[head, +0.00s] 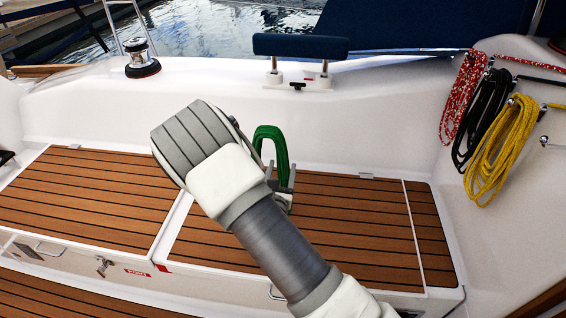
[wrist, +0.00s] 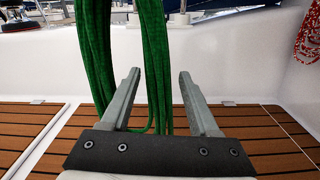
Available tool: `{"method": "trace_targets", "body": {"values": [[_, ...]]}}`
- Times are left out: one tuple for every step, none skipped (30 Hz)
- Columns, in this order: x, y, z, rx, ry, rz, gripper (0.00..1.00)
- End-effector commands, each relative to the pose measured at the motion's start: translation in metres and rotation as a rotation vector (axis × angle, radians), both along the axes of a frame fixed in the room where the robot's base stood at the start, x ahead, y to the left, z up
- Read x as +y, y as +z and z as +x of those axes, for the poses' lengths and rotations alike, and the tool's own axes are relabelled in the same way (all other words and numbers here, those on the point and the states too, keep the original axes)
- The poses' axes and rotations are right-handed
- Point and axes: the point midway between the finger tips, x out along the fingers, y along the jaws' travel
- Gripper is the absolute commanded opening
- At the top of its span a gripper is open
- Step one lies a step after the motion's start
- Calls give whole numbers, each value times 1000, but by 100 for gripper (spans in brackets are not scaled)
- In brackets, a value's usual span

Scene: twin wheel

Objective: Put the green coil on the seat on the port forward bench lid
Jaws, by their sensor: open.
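The green coil (head: 281,150) stands upright as a tall loop at my gripper, over the right-hand teak bench lid (head: 345,220). In the wrist view the coil (wrist: 155,50) shows as two bundles of strands running up out of the picture. One bundle is between the fingertips in the picture, the other left of the left finger. My gripper (head: 281,170) is open; its two fingers also show in the wrist view (wrist: 160,73). The coil's lower end is partly hidden by the gripper. I cannot tell what supports it or whether it touches the fingers or lid.
Another teak lid (head: 85,200) lies to the left, across a pale seam. Red (head: 462,95), black (head: 487,112) and yellow (head: 503,150) rope coils hang on the right wall. A winch (head: 141,62) stands on the ledge. The right lid has bare room right of my gripper.

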Motion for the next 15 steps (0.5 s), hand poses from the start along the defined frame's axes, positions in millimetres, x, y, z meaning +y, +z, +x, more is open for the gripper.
{"method": "trace_targets", "body": {"values": [[3,2,-12,3,2,-1,62],[5,2,-19,4,3,-1,62],[6,3,-28,4,2,-1,62],[8,3,-35,4,3,-3,62],[9,3,-41,3,3,-2,62],[11,3,-49,4,2,-1,62],[12,3,-55,3,3,-1,62],[12,3,-60,2,2,-2,62],[14,3,-67,2,3,-3,62],[15,3,-72,2,2,-2,62],[16,3,-75,2,2,-2,62],[16,3,-80,2,1,-1,62],[17,3,-83,1,1,-1,62],[17,3,-86,1,1,-1,62],[18,3,-88,1,1,-1,62]]}}
